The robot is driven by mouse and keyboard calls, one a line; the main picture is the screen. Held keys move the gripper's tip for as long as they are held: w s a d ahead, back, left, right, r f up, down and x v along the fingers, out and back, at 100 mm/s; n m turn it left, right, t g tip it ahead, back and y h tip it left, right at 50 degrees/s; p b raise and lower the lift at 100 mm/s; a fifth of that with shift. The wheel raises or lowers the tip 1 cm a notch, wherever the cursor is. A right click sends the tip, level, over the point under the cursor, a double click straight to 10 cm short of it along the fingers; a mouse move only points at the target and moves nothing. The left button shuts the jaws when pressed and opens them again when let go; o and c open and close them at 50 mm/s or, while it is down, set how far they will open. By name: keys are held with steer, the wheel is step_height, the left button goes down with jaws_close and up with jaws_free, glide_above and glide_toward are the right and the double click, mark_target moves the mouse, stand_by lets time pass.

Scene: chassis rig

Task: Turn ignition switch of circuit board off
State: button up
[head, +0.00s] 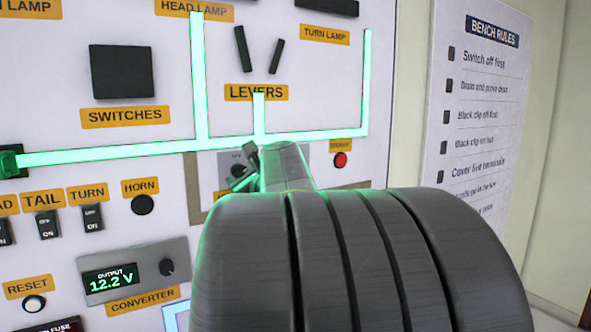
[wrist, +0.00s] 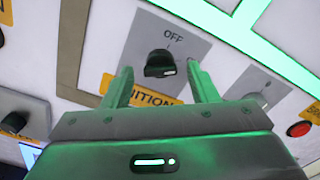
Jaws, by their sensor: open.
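The ignition switch is a black rotary knob (wrist: 160,64) on a grey plate with OFF printed above it. In the head view my gripper (head: 246,168) is at the board, and my arm hides most of the ignition plate (head: 236,157).
A red button (head: 340,160) is right of the ignition plate, and another grey plate (wrist: 258,86) with a switch lies between them. Glowing green strips (head: 120,150) run above. The horn button (head: 142,205) and converter (head: 130,270) are to the left.

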steer(key=shift+x, duration=1.05)
steer(key=c, duration=0.9)
